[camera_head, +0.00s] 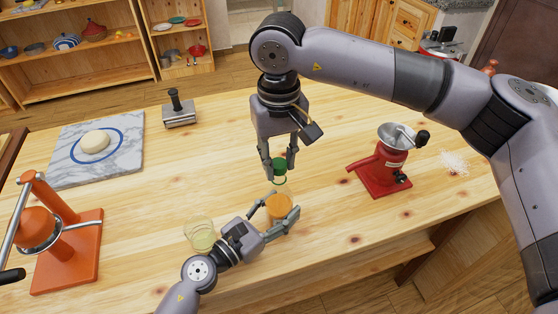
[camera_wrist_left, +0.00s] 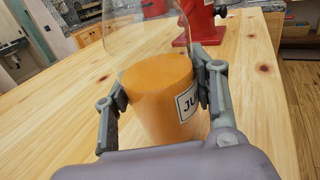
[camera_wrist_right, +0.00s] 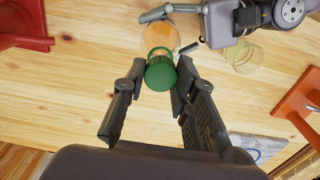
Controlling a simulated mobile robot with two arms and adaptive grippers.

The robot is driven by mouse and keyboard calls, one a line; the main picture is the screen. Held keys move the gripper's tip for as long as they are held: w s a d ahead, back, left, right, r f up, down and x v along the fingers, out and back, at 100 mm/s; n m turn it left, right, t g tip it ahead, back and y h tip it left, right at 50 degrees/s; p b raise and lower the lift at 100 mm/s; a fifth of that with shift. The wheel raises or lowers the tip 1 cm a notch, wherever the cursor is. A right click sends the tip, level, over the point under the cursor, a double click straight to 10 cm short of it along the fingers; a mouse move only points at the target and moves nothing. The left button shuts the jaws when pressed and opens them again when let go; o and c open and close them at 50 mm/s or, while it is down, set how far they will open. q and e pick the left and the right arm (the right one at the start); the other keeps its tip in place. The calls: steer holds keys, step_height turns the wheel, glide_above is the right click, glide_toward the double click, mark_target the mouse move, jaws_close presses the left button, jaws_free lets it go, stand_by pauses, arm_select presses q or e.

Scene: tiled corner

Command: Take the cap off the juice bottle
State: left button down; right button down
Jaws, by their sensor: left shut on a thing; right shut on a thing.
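The juice bottle (camera_head: 279,207) is clear, with orange juice inside, and stands upright near the table's front. Part of its label shows in the left wrist view (camera_wrist_left: 188,103). My left gripper (camera_head: 277,214) is shut around the bottle's lower body, one finger on each side. The green cap (camera_head: 279,164) is above the bottle, between the fingertips of my right gripper (camera_head: 279,168), which is shut on it from above. The cap also shows in the right wrist view (camera_wrist_right: 160,74). A thin green ring shows just below the cap; I cannot tell whether cap and neck touch.
An empty glass (camera_head: 200,234) stands left of the bottle, close to my left arm. A red grinder (camera_head: 382,168) is at right, an orange press (camera_head: 68,240) at left. A marble board (camera_head: 70,155) with dough and a metal press (camera_head: 179,112) are farther back.

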mark_target(279, 163)
stand_by(0.3)
steer(key=shift+r, duration=2.05)
arm_select(q)
steer(key=c, duration=0.6)
jaws_free()
